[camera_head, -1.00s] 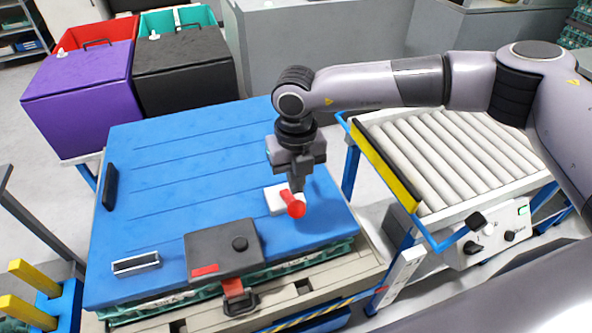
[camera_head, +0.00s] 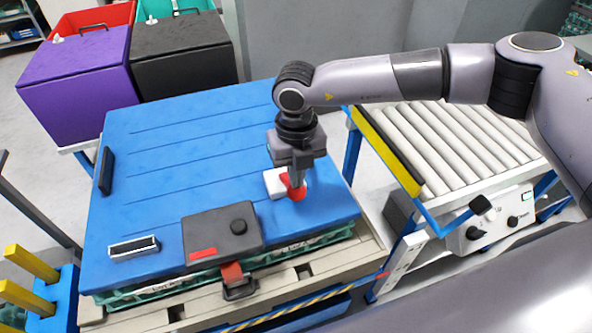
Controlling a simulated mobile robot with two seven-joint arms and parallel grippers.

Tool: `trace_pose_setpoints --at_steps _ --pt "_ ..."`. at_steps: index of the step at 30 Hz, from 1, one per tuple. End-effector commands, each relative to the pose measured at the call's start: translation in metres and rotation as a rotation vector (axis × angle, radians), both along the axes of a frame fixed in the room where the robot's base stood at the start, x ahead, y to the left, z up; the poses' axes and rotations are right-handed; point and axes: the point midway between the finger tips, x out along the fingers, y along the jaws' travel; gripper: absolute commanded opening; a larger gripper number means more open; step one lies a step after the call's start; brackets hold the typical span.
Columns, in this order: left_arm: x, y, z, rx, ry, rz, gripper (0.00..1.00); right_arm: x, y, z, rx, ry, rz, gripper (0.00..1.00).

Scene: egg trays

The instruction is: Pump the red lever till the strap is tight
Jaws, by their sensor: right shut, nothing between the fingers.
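The short red lever (camera_head: 298,195) sits beside a small white block (camera_head: 275,184) on the right part of the blue lid (camera_head: 165,150). My right gripper (camera_head: 297,181) points down at the lever, shut and empty. Its fingertips overlap the lever's upper part in the head view, and I cannot tell whether they touch it. A red piece with a black buckle (camera_head: 238,290) hangs at the front edge below a dark grey box (camera_head: 220,236). I cannot tell whether this is the strap or how tight it is. My left gripper is not in view.
Green egg trays (camera_head: 165,287) show under the lid, on a beige pallet (camera_head: 140,322). A roller conveyor (camera_head: 455,145) with a yellow edge stands at the right. Purple (camera_head: 75,85) and black (camera_head: 185,65) bins stand behind left. Yellow posts (camera_head: 30,263) stand front left.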

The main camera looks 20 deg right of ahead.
Motion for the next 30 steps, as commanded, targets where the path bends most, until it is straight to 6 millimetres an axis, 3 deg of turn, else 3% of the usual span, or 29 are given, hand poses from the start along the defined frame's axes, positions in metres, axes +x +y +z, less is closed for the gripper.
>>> trace_pose_setpoints --at_steps 26,30 --pt "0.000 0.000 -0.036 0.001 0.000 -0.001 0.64 -0.007 -0.001 -0.047 -0.001 0.000 0.000 0.00" --pt "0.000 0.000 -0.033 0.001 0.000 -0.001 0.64 -0.007 -0.001 -0.043 -0.001 -0.001 -0.001 0.00"
